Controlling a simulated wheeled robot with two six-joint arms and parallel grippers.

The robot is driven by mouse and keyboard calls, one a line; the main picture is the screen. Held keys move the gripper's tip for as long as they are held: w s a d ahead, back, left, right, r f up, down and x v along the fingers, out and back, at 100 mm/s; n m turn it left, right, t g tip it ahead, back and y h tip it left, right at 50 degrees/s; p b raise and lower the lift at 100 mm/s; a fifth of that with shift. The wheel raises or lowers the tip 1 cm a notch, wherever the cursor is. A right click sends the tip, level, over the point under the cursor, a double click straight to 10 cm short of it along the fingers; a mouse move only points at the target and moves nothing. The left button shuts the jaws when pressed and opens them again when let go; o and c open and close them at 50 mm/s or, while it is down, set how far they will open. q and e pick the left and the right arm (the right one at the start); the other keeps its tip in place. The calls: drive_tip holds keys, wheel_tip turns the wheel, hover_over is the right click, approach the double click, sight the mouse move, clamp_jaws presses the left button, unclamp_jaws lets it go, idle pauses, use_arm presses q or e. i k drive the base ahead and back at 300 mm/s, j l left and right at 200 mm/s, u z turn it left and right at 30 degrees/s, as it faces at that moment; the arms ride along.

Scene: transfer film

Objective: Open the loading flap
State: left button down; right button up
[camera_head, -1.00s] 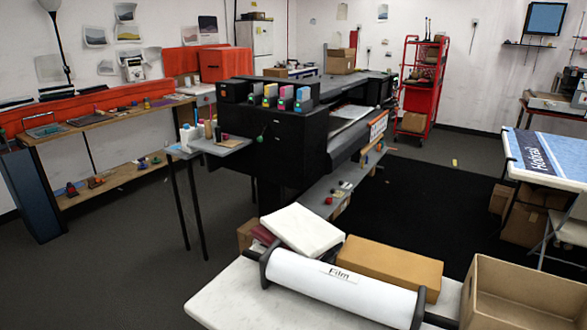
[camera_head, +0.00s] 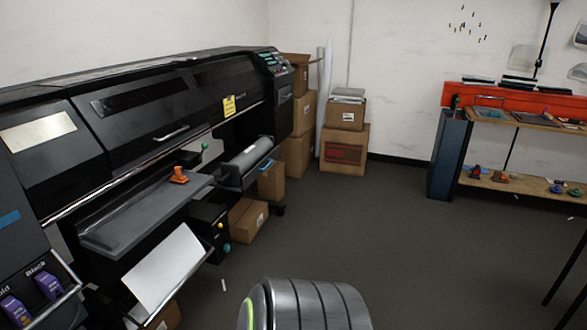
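A large black printer (camera_head: 140,105) stands along the left wall. Its long upper front cover, with a silver handle (camera_head: 171,133) and a yellow note (camera_head: 229,105), is down. Below it, a flat grey panel (camera_head: 140,222) juts out, with an orange piece (camera_head: 179,175) on it and a green knob (camera_head: 205,146) behind. I cannot tell for sure which of these parts is the loading flap. Part of my own arm, grey with a green ring, shows at the bottom centre. Neither gripper is in view.
A wooden shelf unit (camera_head: 530,184) stands on the right. The grey floor (camera_head: 400,235) between is mostly clear.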

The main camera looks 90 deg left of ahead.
sight(254, 174)
drive_tip(key=u, duration=3.05)
drive_tip(key=i+l, duration=0.25)
drive_tip(key=i, duration=0.2)
drive_tip(key=i+l, duration=0.25)
drive_tip(key=i, duration=0.25)
drive_tip(key=i+l, duration=0.25)
drive_tip(key=i, duration=0.2)
drive_tip(key=i+l, duration=0.25)
drive_tip(key=i, duration=0.2)
drive_tip(key=i+l+z, duration=0.1)
drive_tip(key=i+l, duration=0.15)
drive_tip(key=i, duration=0.25)
